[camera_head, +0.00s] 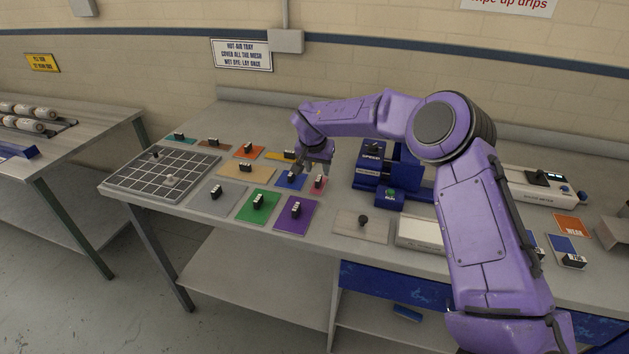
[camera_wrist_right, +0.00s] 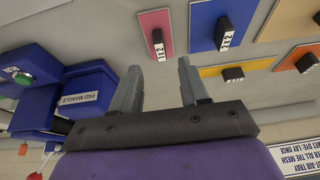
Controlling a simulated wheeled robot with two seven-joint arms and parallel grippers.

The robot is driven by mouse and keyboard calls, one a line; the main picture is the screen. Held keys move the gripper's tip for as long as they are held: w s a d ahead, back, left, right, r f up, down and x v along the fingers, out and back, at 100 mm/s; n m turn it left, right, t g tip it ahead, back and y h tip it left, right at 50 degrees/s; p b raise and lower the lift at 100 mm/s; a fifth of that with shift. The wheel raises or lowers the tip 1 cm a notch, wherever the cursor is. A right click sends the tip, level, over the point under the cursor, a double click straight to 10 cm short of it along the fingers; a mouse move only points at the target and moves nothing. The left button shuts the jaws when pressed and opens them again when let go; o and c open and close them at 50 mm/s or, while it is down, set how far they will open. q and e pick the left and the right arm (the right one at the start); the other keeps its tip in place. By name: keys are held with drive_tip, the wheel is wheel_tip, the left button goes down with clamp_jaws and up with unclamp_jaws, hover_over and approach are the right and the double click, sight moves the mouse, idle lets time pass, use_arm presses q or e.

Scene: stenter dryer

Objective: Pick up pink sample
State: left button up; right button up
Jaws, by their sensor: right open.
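The pink sample (camera_head: 316,190) is a small flat card with a black tagged block on it, lying on the grey bench in the head view. My right gripper (camera_head: 318,166) is just behind and above the pink card, over the bench. In the right wrist view its two fingers (camera_wrist_right: 160,75) are apart with nothing between them, and the pink card lies beyond the tips. My left gripper is not in view.
A blue sample (camera_wrist_right: 202,28) lies beside the pink one, and several other coloured cards surround them. The blue pad mangle (camera_head: 368,172) stands close to the right of the gripper. A mesh tray (camera_head: 140,182) lies at the bench's left end.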

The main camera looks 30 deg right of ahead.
sight(318, 179)
drive_tip(key=shift+s+d+f+p, duration=0.3)
drive_tip(key=shift+s+f+p, duration=0.35)
drive_tip(key=shift+f+p, duration=0.1)
drive_tip(key=w+f, duration=0.1)
drive_tip(key=f, duration=0.1)
drive_tip(key=w+f, duration=0.2)
drive_tip(key=shift+d+f, duration=0.2)
drive_tip(key=shift+s+r, duration=0.25)
drive_tip(key=shift+s, duration=0.15)
drive_tip(key=shift+c, duration=0.9)
drive_tip(key=shift+s+r, duration=0.1)
drive_tip(key=c, duration=0.5)
clamp_jaws()
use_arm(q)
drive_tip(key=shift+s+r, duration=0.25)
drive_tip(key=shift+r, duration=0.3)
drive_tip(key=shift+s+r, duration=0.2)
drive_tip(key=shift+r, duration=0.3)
